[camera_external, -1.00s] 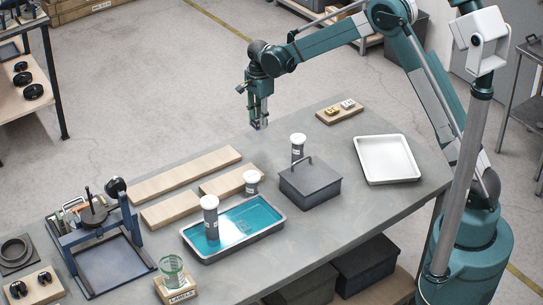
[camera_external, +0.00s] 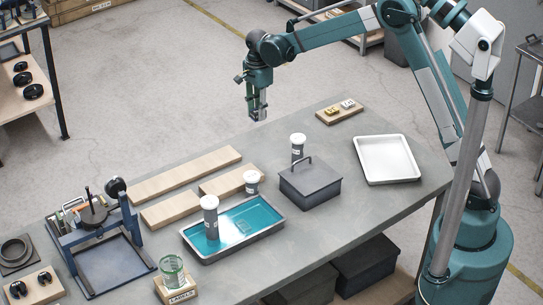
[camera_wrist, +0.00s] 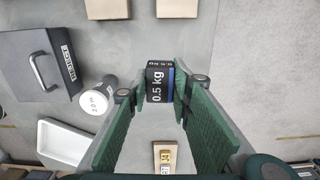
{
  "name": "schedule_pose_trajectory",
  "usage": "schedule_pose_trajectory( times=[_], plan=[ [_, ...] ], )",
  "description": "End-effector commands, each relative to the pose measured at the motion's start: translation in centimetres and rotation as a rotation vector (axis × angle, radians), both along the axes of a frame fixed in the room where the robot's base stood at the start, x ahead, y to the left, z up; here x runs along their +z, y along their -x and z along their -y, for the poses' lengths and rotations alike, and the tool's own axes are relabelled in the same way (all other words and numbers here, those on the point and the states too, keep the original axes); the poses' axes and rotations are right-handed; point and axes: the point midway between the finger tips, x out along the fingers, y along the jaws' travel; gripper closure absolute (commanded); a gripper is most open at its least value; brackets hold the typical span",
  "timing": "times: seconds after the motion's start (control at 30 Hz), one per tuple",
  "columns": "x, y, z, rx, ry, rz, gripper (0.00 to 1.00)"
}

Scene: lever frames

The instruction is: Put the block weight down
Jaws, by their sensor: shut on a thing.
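The block weight (camera_wrist: 157,84) is a small dark block with a blue edge and the label "0.5 kg". My gripper (camera_wrist: 158,92) is shut on it, with a green pad at each side, in the wrist view. In the external view my gripper (camera_external: 258,108) points down with the block weight (camera_external: 258,115) at its tips. It hangs above the far edge of the grey table, apart from the tabletop. A wooden board (camera_external: 339,113) with a yellow and a white weight stands to its right; it also shows in the wrist view (camera_wrist: 166,166).
A white tray (camera_external: 388,179), a lidded grey box (camera_external: 310,186) and a grey cylinder (camera_external: 298,152) stand right of the middle. Wooden planks (camera_external: 185,176), a blue liquid tray (camera_external: 255,223) and a lever frame (camera_external: 98,240) are further left. Bare tabletop lies around the wooden board.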

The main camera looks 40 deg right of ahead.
Motion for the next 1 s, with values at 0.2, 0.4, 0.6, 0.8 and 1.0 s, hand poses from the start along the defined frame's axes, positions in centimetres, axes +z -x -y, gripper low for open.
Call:
schedule_pose_trajectory(
  times=[0.2, 0.4, 0.6, 0.8, 1.0],
  plan=[
    [0.5, 3.9, -3.3, 0.006, 0.0, 0.0, 0.99],
    [1.0, 8.7, -6.8, 0.01, 0.0, 0.0, 0.99],
    [1.3, 13.8, -9.7, 0.013, 0.0, 0.0, 0.99],
    [1.5, 19.0, -12.1, 0.017, 0.0, 0.0, 0.99],
    [1.5, 24.3, -13.9, 0.019, 0.0, 0.0, 0.99]
  ],
)
